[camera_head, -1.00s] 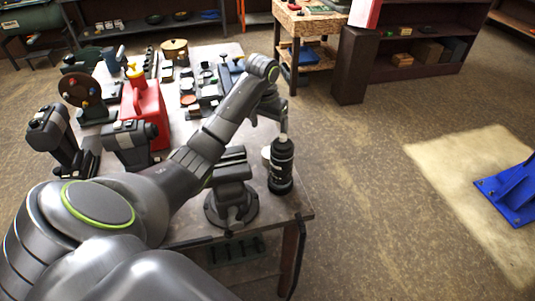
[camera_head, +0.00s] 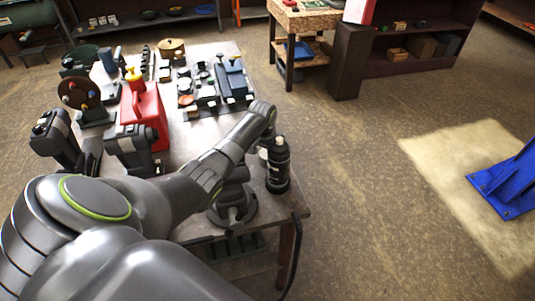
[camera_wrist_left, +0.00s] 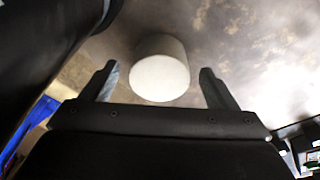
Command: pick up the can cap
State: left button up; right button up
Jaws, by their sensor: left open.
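The can cap shows as a pale, short cylinder (camera_wrist_left: 160,72) on the worktop in the left wrist view, lying between my two fingertips in the picture. In the head view a small pale part of the cap (camera_head: 263,154) shows beside a black spray can (camera_head: 278,168), which stands upright near the table's right edge. My left gripper (camera_wrist_left: 159,76) is open, with one finger on each side of the cap and a gap on both sides. In the head view its fingers are hidden behind my wrist. My right gripper is not in view.
A vise (camera_head: 233,204) stands left of the can, partly behind my arm. A red fuel can (camera_head: 146,112), power tools and small parts crowd the table (camera_head: 215,131). A large dark shape (camera_wrist_left: 45,45) fills the wrist view's upper left. Open floor lies right of the table.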

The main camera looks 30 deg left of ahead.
pick_arm(q)
jog(key=shift+f, duration=0.45)
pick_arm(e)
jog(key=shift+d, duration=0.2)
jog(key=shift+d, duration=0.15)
pick_arm(q)
jog(key=c, duration=1.1)
jog(key=shift+o, duration=0.2)
